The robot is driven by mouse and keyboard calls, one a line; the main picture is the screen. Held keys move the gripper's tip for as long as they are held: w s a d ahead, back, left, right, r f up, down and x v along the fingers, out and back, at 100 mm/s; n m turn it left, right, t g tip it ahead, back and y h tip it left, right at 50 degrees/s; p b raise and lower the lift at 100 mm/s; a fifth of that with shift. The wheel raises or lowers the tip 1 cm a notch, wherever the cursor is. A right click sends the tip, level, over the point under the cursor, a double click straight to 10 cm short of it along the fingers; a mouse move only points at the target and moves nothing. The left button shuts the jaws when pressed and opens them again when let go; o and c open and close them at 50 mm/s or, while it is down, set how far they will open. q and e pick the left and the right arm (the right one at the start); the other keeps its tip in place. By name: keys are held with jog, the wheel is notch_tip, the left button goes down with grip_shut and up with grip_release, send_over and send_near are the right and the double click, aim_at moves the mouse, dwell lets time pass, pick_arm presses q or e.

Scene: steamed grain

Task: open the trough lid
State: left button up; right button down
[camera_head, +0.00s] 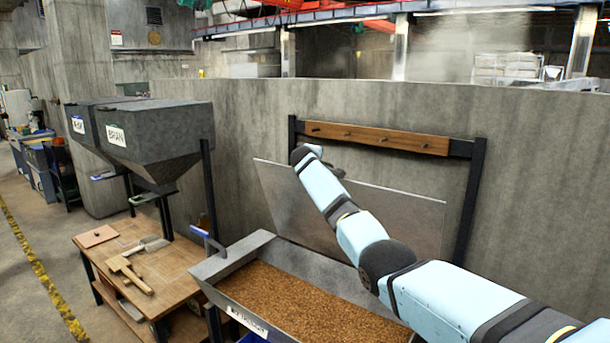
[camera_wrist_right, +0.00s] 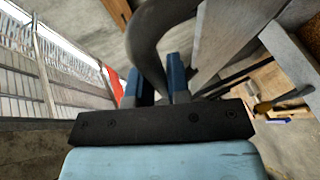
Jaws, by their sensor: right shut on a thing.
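The trough (camera_head: 222,262) is a grey metal bin full of brown grain (camera_head: 300,305), open at the top. Its lid (camera_head: 400,220) is a flat grey panel standing raised and nearly upright along the trough's back side, in front of the concrete wall. My right arm reaches across the trough to the lid's upper left part, and my right gripper (camera_head: 335,163) is there, mostly hidden by its wrist. In the wrist view my right gripper (camera_wrist_right: 155,85) is shut around a dark curved handle (camera_wrist_right: 150,45) between its blue fingers. My left gripper is out of view.
A wooden table (camera_head: 165,265) with a mallet (camera_head: 130,272) stands left of the trough. Grey hoppers (camera_head: 160,130) stand behind it. A rack with a wooden peg rail (camera_head: 375,137) rises behind the lid. Open floor lies at far left.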

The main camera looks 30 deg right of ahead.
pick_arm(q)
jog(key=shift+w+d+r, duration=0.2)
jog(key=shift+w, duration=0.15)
pick_arm(e)
jog(key=shift+w+d+r, duration=0.25)
jog(key=shift+w+d, duration=0.05)
jog(key=shift+d, duration=0.4)
jog(key=shift+w+d+r, duration=0.25)
jog(key=shift+d, duration=0.4)
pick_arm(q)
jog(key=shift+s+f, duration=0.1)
pick_arm(e)
jog(key=c, duration=1.1)
grip_release()
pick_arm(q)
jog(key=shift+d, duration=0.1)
pick_arm(e)
jog(key=shift+f, duration=0.1)
jog(key=shift+a, duration=0.15)
